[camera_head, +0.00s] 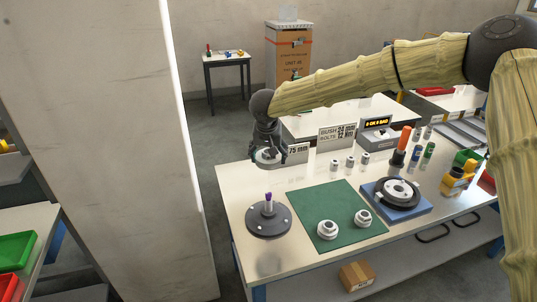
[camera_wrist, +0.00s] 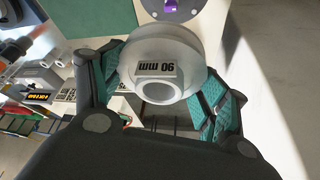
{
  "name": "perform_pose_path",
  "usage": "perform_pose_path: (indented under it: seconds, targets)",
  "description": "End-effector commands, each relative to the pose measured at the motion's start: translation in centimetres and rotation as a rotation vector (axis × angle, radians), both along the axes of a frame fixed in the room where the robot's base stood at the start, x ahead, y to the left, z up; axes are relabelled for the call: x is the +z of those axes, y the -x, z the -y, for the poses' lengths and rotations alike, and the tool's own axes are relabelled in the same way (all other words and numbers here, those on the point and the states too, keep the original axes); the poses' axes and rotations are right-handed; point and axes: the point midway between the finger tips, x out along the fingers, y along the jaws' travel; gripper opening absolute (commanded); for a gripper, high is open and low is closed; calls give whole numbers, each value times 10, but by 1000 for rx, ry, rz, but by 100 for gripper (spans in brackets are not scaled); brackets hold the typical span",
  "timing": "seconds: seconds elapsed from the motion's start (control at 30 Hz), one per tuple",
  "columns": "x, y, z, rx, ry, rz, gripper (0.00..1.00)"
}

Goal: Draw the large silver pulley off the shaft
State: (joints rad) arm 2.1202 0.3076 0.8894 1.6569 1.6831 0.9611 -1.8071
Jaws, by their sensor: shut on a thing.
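My gripper (camera_head: 268,148) is raised above the back left part of the table. Its teal-padded fingers show on both sides of a large silver pulley (camera_wrist: 157,62) in the wrist view, shut on it. The pulley's hub face carries a "90 mm" label. In the head view the pulley (camera_head: 268,156) is partly hidden by the fingers. The upright shaft (camera_head: 268,200) with a purple tip stands on a dark round base (camera_head: 268,222) at the table's left. The pulley is clear of the shaft. The purple tip (camera_wrist: 173,4) also shows at the wrist view's top edge.
Two small silver pulleys (camera_head: 327,229) (camera_head: 363,217) stand on a green mat (camera_head: 337,199). Right of it, a blue block (camera_head: 421,205) bears a black-rimmed disc (camera_head: 398,193). Signs, small cylinders and a display (camera_head: 377,123) stand along the back.

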Motion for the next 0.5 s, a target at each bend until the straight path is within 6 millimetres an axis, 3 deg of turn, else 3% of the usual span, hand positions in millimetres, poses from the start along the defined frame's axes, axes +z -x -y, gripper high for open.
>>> perform_pose_path:
  seconds: [0.5]
  targets:
    - [12, 0, 0, 0, -1, 1, 38]
